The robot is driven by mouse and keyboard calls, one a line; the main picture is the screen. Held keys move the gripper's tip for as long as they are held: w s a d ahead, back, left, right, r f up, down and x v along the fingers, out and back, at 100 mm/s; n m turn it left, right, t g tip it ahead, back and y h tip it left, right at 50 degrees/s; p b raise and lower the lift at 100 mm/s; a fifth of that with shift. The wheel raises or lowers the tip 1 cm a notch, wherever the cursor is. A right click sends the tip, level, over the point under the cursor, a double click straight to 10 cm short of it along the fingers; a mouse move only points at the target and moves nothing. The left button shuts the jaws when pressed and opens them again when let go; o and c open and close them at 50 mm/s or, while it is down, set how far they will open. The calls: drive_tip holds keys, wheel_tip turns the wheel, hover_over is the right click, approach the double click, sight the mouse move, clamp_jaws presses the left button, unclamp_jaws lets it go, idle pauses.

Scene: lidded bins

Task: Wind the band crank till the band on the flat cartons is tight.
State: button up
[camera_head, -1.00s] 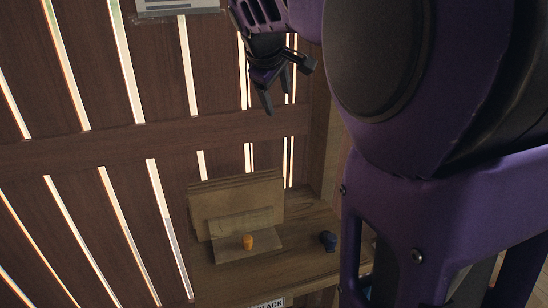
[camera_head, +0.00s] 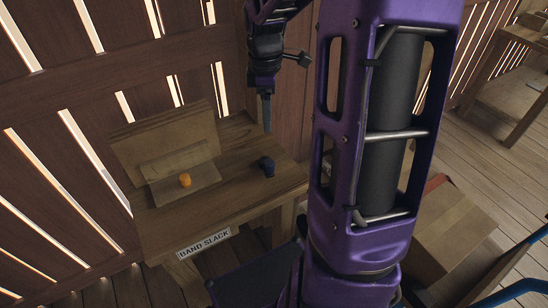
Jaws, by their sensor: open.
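The flat cartons (camera_head: 170,137) stand upright at the back of a small wooden bench (camera_head: 237,190). A paler strip or panel (camera_head: 178,162) lies across their lower front; I cannot tell whether it is the band. An orange knob (camera_head: 185,180) stands on the pale board in front of the cartons. I cannot tell which of the two belongs to the crank. My gripper (camera_head: 266,120) points down above the bench's back right, behind and above the blue piece, apart from it. It is open and empty, seen edge-on.
A label (camera_head: 204,243) on the bench's front edge reads "BAND SLACK". A slatted wooden wall (camera_head: 60,110) stands behind. An open cardboard box (camera_head: 450,228) is on the floor at the right, with another wooden table (camera_head: 508,85) beyond. My arm hides the middle.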

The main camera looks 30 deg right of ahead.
sight(270, 162)
drive_tip(key=f+b, duration=0.1)
drive_tip(key=f, duration=0.8)
drive_tip(key=f+b, duration=0.2)
drive_tip(key=f, duration=0.6)
drive_tip(key=shift+s+f, duration=0.2)
drive_tip(key=shift+f, duration=0.2)
drive_tip(key=shift+c, duration=0.3)
clamp_jaws()
